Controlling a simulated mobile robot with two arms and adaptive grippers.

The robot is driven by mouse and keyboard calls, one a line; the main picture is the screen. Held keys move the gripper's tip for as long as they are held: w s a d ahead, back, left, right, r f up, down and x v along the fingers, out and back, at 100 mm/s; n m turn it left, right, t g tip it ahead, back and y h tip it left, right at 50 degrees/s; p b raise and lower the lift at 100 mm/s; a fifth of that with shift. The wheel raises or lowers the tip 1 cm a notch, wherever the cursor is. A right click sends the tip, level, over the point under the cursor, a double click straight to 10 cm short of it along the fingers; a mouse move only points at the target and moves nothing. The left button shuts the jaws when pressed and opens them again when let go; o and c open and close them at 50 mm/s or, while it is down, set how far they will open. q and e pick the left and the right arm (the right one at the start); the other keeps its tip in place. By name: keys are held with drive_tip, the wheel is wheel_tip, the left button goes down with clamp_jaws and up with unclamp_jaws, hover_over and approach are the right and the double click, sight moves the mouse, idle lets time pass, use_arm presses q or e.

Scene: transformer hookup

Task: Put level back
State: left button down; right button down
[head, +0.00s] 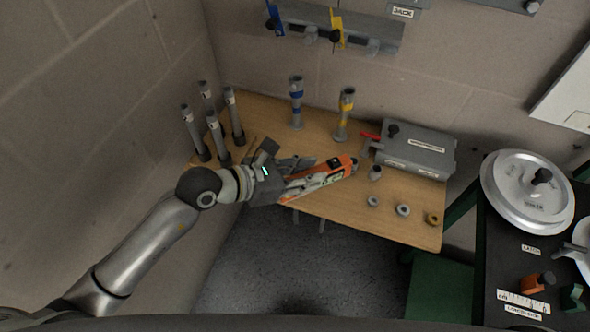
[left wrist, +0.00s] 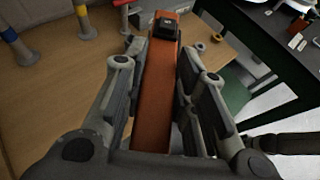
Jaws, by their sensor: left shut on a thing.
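The level is an orange bar with a dark block on top (head: 334,164). It lies between the fingers of my left gripper (head: 300,175), which is shut on it above the front part of the wooden table (head: 300,208). In the left wrist view the level (left wrist: 157,90) runs lengthwise away from me between both fingers of the left gripper (left wrist: 160,85). I cannot tell whether it touches the tabletop. My right gripper is not in view.
Several grey posts (head: 212,125) stand at the table's left. Blue-banded (head: 296,100) and yellow-banded (head: 344,112) posts stand at the back. A grey box (head: 415,150) with a red handle is at right, small rings (head: 403,210) in front. A dark bench (head: 500,230) adjoins on the right.

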use_arm(q)
drive_tip(key=w+a+f+b, duration=0.1)
drive_tip(key=w+f+b, duration=0.1)
drive_tip(key=w+b, duration=0.1)
drive_tip(key=w+a+f+b, duration=0.1)
drive_tip(key=w+f+b, duration=0.4)
drive_tip(key=w+b, duration=0.1)
drive_tip(key=w, duration=0.1)
drive_tip(key=shift+a+f+b, duration=0.4)
drive_tip(key=shift+w+a+f+b, duration=0.1)
drive_tip(key=shift+w+f+b, duration=0.05)
drive_tip(key=shift+f+b, duration=0.35)
drive_tip(key=shift+w+f+b, duration=0.15)
drive_tip(key=shift+f+b, duration=1.1)
drive_tip(key=shift+f, duration=0.2)
drive_tip(key=shift+f, duration=0.2)
drive_tip(key=c, duration=1.2)
unclamp_jaws()
drive_tip(key=shift+o, duration=0.2)
